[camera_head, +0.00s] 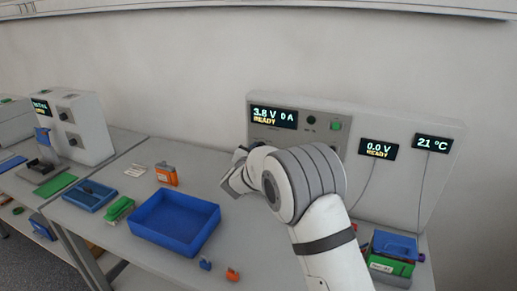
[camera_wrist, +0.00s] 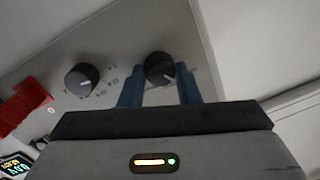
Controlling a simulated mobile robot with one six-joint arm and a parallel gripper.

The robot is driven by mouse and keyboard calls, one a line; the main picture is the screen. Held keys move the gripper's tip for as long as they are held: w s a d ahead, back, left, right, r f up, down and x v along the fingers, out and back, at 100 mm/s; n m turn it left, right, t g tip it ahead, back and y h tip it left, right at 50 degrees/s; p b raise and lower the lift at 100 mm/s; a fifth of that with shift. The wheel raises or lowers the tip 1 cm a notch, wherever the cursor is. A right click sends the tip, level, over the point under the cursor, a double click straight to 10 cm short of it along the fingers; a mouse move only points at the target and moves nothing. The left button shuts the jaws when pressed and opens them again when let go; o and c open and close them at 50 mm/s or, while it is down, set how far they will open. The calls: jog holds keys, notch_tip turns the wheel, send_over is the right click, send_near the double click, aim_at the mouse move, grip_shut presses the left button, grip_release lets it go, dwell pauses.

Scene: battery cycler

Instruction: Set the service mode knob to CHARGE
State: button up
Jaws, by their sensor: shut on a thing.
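In the wrist view, two dark round knobs sit on a grey panel. My gripper (camera_wrist: 159,76) has its blue fingers either side of the right-hand knob (camera_wrist: 158,66) and is shut on it. A white pointer line on this knob points down and slightly right in the picture. The other knob (camera_wrist: 81,79) is free, to the left. The panel lettering is too small to read, so I cannot tell which setting is marked. In the head view, my arm hides the held knob on the cycler (camera_head: 290,135), whose display (camera_head: 273,117) reads 3.8 V, 0 A, READY.
A green button (camera_head: 336,125) is on the cycler, right of the display. A blue tray (camera_head: 172,228) and an orange-topped battery (camera_head: 166,175) stand on the bench. A green and blue battery (camera_head: 392,255) is at right. A red part (camera_wrist: 28,108) lies left of the knobs.

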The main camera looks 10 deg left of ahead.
jog(key=shift+n, duration=0.5)
jog(key=o, duration=1)
jog(key=shift+c, duration=0.2)
jog(key=s+b, duration=0.1)
jog(key=s, duration=0.6)
jog(key=shift+s+a+r+b, duration=0.2)
jog(key=shift+s+a+b, duration=0.1)
jog(key=shift+s+b, duration=0.1)
jog(key=shift+r, duration=0.1)
